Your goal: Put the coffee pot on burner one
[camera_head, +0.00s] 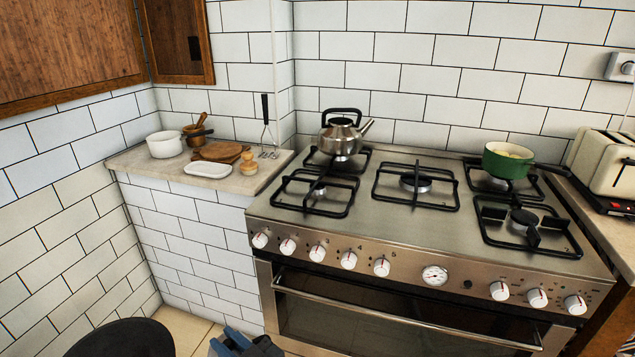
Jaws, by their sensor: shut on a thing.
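A silver pot with a spout and a black handle (342,137) stands upright at the back left of the stove (440,237); it looks like a kettle, and I see no other coffee pot. The stove has several burners with black grates: front left (315,191), middle (414,185), front right (524,222) and back right (525,187). The three at front left, middle and front right are bare. I cannot tell which is burner one. A blue and black part of my arm shows at the bottom edge; my gripper's jaws and anything in them are out of view.
A green pot (507,160) sits on the back right burner. A toaster (604,165) stands at right. The left counter (232,186) holds a white pot (166,145), wooden boards (218,151) and a white dish (208,169). A wooden cabinet (68,45) hangs upper left.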

